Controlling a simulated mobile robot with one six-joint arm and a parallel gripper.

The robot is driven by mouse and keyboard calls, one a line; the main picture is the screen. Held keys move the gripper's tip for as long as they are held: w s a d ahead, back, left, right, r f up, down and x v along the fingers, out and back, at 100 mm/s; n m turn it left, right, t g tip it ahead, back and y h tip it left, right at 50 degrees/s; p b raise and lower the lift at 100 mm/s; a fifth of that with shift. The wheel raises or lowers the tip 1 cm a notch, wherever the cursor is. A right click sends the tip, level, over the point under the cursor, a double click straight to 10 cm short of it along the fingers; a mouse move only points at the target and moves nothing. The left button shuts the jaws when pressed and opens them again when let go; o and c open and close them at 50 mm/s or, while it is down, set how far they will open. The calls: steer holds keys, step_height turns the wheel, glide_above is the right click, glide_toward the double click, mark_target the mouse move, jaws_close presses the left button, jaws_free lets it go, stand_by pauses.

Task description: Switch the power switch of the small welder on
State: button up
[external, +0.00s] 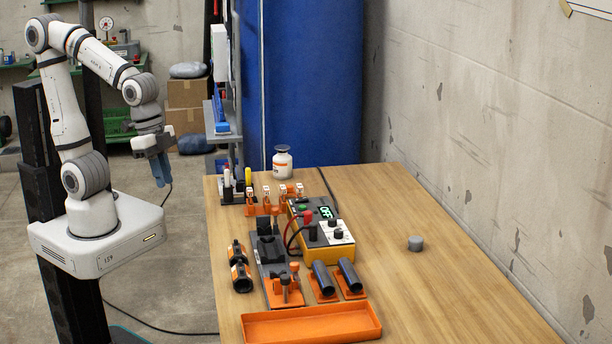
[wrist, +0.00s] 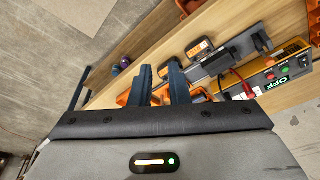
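The small welder (external: 318,232) is a yellow-orange box with a dark and white panel, standing on the wooden bench. Its green display reads OFF in the external view, and OFF lettering shows on it in the wrist view (wrist: 278,85). A green button (wrist: 285,71) and a red button (wrist: 270,75) sit beside that lettering. I cannot tell which control is the power switch. My gripper (external: 161,180) hangs over the floor left of the bench, well apart from the welder. Its blue fingers (wrist: 160,68) have a gap between them with nothing held.
A white bottle (external: 282,163) stands at the back.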

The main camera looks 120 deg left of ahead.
steer(key=w+a+n, duration=0.1)
steer(key=w+a, duration=0.1)
steer(key=a, duration=0.1)
steer(key=w+a+r+n, duration=0.1)
steer(key=w+a, duration=0.2)
steer(key=a, duration=0.1)
steer(key=w+a, duration=0.2)
steer(key=a, duration=0.2)
steer(key=shift+w+r+n+y+p, duration=0.15)
steer(key=shift+n+y+p, duration=0.25)
jaws_close()
steer(key=n+y+p, duration=0.2)
steer(key=n, duration=0.3)
glide_above(306, 199)
steer(key=s+d, duration=0.3)
steer(key=s, duration=0.1)
step_height(306, 199, down, 4)
steer(key=shift+d+r, duration=0.2)
steer(key=x, duration=0.4)
steer(key=p+x, duration=0.1)
steer(key=x, duration=0.4)
steer(key=d+x, duration=0.1)
steer(key=x, duration=0.4)
steer(key=shift+s+f, duration=0.15)
steer(key=shift+s, duration=0.05)
